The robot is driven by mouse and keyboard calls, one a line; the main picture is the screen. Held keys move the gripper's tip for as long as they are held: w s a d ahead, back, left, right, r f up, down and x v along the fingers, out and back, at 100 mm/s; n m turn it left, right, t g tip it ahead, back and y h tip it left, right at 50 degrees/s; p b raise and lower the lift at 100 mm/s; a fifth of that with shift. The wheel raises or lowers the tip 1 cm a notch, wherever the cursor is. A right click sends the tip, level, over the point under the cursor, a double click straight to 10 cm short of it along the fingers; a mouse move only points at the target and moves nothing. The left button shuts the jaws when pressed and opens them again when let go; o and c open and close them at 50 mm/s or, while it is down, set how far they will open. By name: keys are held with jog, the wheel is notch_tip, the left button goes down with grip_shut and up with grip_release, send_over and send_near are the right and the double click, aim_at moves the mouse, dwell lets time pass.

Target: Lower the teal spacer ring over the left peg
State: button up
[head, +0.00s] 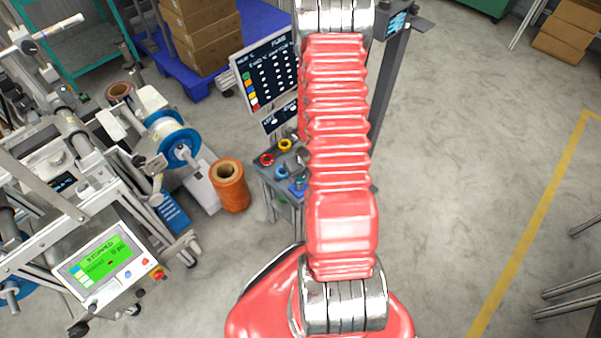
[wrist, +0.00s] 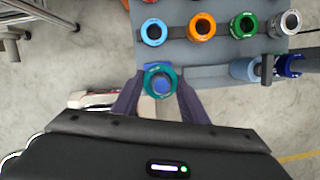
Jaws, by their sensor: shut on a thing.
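In the wrist view the teal spacer ring (wrist: 151,69) is between the two dark fingers of my gripper (wrist: 158,84), which is shut on it. The ring's opening faces the camera, and something blue shows through it. I cannot tell whether this is the left peg, or whether the ring is around it or only above it. In the head view my red arm hides the gripper and the ring.
Several coloured rings stand on the grey surface, including a light blue ring (wrist: 154,31), an orange ring (wrist: 202,26) and a green ring (wrist: 243,25). In the head view a copper-coloured spool (head: 231,190) stands left of the small table. Open floor lies to the right.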

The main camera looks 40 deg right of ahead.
jog(key=o, duration=1.2)
jog(key=shift+r, duration=0.15)
jog(key=shift+v, duration=6.65)
jog(key=shift+s, duration=0.1)
